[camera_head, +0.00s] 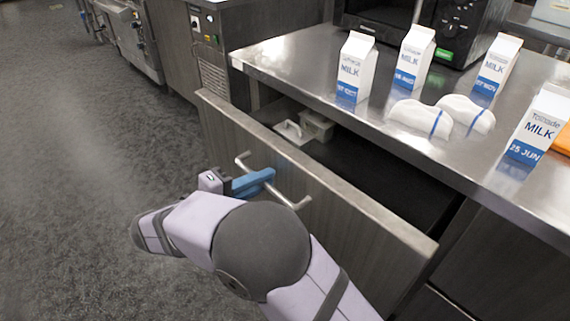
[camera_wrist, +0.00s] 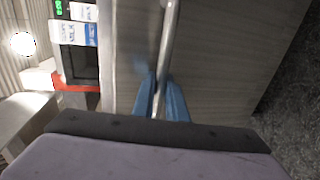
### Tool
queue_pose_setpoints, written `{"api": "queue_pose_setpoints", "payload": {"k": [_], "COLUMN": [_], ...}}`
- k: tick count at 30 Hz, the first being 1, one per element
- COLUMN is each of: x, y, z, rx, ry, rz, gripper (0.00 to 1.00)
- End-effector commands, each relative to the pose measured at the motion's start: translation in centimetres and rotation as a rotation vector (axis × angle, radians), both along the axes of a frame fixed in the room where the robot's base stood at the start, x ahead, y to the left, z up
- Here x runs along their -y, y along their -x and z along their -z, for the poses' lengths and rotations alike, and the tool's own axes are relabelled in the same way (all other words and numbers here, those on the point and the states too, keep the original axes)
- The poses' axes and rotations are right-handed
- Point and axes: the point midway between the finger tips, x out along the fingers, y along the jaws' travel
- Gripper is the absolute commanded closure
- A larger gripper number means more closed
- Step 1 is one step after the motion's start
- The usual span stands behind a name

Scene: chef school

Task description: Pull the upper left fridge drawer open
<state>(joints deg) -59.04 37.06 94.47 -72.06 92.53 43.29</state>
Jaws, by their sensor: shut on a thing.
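The drawer (camera_head: 330,205) under the steel counter stands pulled out, with a dark open space behind its front panel. Its front also shows in the wrist view (camera_wrist: 215,60). A metal bar handle (camera_head: 290,200) is fixed on the panel and also shows in the wrist view (camera_wrist: 168,40). My gripper (camera_head: 268,175) has blue fingers and is at the handle. In the wrist view the fingers (camera_wrist: 161,98) lie on both sides of the bar, shut on it. My arm hides the lower part of the panel.
Inside the drawer are a white lidded container (camera_head: 293,132) and a pale box (camera_head: 317,125) at the far end. Several milk cartons (camera_head: 356,68) and two white folded cloths (camera_head: 420,118) are on the counter (camera_head: 300,62). The floor (camera_head: 90,150) at left is clear.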

Motion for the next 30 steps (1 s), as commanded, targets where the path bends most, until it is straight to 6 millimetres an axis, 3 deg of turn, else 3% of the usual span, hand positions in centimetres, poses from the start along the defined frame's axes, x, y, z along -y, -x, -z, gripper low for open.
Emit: {"api": "queue_pose_setpoints", "payload": {"k": [3,9,26,27,28,30], "x": [-1.9,-3.9,-4.9,-4.9,-4.9,-4.9], "y": [1.9,3.9,4.9,4.9,4.9,4.9], "z": [0.0,0.0,0.1,0.1,0.0,0.0], "rx": [-0.002,-0.002,-0.002,-0.002,-0.002,-0.002], "ry": [0.001,0.001,0.0,0.0,0.0,0.0], "rz": [-0.004,-0.001,0.002,0.002,0.002,0.001], "gripper": [1.0,1.0,1.0,0.85,0.8,0.8]}}
